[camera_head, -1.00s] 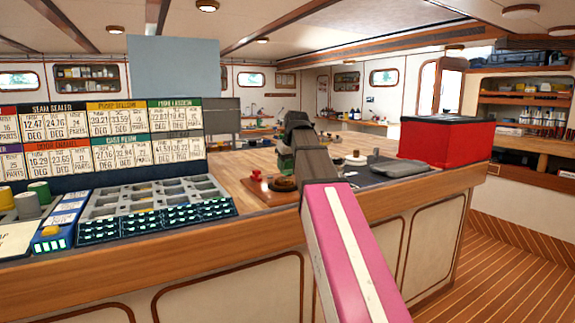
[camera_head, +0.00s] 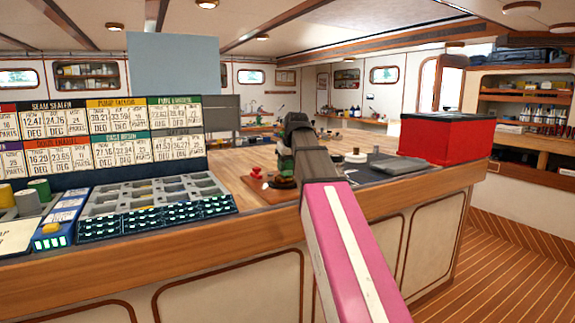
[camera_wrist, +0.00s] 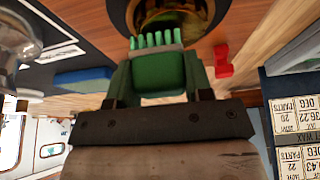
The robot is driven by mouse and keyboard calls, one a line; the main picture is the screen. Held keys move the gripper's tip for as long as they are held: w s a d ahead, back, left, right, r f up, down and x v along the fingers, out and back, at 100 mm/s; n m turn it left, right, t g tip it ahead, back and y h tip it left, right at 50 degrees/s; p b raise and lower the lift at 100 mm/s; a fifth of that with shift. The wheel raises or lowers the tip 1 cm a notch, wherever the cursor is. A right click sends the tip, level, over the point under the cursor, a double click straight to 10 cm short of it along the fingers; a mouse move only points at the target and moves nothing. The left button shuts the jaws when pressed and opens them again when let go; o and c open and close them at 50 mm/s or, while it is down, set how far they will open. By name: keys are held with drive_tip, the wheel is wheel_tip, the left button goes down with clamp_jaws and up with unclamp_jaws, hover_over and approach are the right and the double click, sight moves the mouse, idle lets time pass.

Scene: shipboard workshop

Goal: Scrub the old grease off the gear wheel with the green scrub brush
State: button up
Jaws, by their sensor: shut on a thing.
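My gripper (camera_wrist: 158,82) is shut on the green scrub brush (camera_wrist: 160,70), whose pale green bristles (camera_wrist: 155,40) point toward the top of the wrist view. The gear wheel (camera_wrist: 218,22) is a dark round piece with a brassy middle at the top of the wrist view, partly hidden by the brush. The bristles overlap its near edge; I cannot tell whether they touch it. In the head view my gripper (camera_head: 287,165) is low over the wooden board (camera_head: 258,190), and it mostly hides the gear wheel.
A red piece (camera_head: 256,173) stands on the board, left of my gripper. A dark mat (camera_head: 365,176) and a red box (camera_head: 440,138) lie to the right. Grey compartment trays (camera_head: 150,195) and a label board (camera_head: 100,140) stand left.

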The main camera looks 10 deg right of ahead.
drive_tip(key=shift+f, duration=0.3)
